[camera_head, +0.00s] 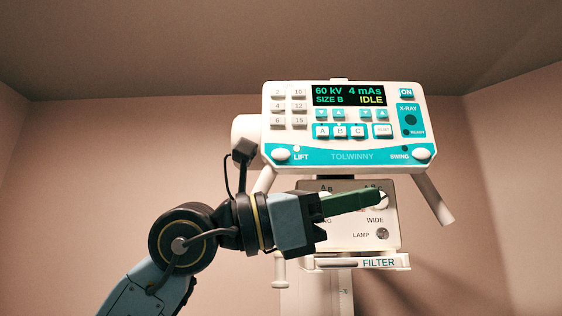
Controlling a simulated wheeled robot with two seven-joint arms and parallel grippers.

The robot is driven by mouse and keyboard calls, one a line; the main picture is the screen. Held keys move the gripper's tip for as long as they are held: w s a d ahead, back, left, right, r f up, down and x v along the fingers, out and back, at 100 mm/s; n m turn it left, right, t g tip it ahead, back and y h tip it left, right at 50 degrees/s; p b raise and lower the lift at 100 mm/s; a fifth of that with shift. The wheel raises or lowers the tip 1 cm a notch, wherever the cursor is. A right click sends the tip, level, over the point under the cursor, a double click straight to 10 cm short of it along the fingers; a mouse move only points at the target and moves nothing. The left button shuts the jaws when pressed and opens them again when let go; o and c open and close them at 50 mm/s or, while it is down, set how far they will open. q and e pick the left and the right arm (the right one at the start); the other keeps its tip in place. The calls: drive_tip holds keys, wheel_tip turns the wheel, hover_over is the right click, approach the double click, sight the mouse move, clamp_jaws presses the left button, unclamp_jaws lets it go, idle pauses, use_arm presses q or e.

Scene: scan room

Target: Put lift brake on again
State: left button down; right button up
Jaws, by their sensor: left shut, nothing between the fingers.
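The lift brake control, a white knob (281,154) labelled LIFT, sits at the lower left corner of the white and teal control panel (352,157). A matching white swing knob (422,154) is at the lower right corner. My left gripper (376,197) comes in from the lower left, below the panel. Its green fingers are shut with nothing between them and point right. They overlap the right knob of the lower box in the picture; I cannot tell whether they touch it. The gripper is apart from the LIFT knob. My right gripper is not in view.
The display (348,95) reads 60 kV, 4 mAs, SIZE B, IDLE. The lower box (345,243), with WIDE and LAMP labels, is partly hidden by my left gripper. A FILTER tray (378,263) is under it. A white handle (434,199) slants down at the right.

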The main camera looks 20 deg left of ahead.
use_arm(q)
drive_tip(key=a+r+n+t+y, duration=0.3)
drive_tip(key=a+r+t+y, duration=0.6)
drive_tip(key=a+r, duration=0.1)
drive_tip(key=shift+s+r+n+t+y, duration=0.3)
drive_tip(key=shift+s+r+t, duration=0.15)
drive_tip(key=shift+r, duration=0.4)
drive_tip(key=shift+w+a, duration=0.1)
drive_tip(key=p, duration=0.3)
approach(281, 154)
drive_tip(key=shift+w+d+r, duration=0.2)
drive_tip(key=shift+w+d, duration=0.5)
drive_tip(key=shift+d, duration=0.1)
drive_tip(key=shift+w+d+r, duration=0.2)
drive_tip(key=shift+w+d, duration=0.5)
drive_tip(key=shift+d, duration=0.1)
drive_tip(key=shift+w+d+r, duration=0.25)
drive_tip(key=shift+w+d, duration=0.45)
drive_tip(key=shift+d, duration=0.1)
drive_tip(key=shift+w, duration=0.1)
drive_tip(key=shift+w+a+p, duration=0.1)
drive_tip(key=shift+w+p, duration=0.25)
